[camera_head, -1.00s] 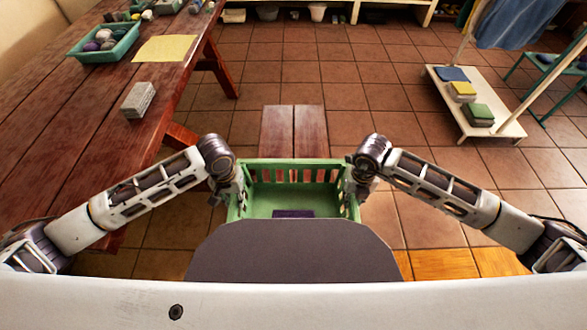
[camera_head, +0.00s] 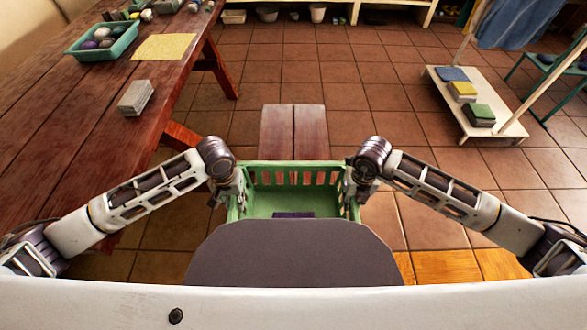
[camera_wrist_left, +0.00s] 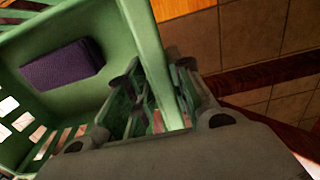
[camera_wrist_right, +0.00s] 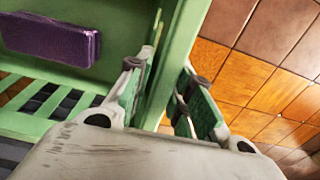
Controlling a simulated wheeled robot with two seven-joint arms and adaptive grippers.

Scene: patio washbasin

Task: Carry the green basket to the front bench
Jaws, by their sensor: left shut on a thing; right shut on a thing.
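The green basket (camera_head: 290,203) is between my two arms in the head view, its near part hidden by my own body. A purple block (camera_head: 293,215) lies inside on its floor; it also shows in the left wrist view (camera_wrist_left: 63,65) and the right wrist view (camera_wrist_right: 50,40). My left gripper (camera_head: 238,195) is shut on the basket's left side wall, one finger on each side of it. My right gripper (camera_head: 350,192) is shut on the right side wall the same way. The wooden bench (camera_head: 294,130) shows just beyond the basket; whether they touch cannot be told.
A red-brown table (camera_head: 70,130) runs along the left, with a grey block (camera_head: 136,97), a yellow cloth (camera_head: 164,47) and a teal tray (camera_head: 103,40) of round things. A low pale rack (camera_head: 480,105) with folded cloths stands at right. Tiled floor between is open.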

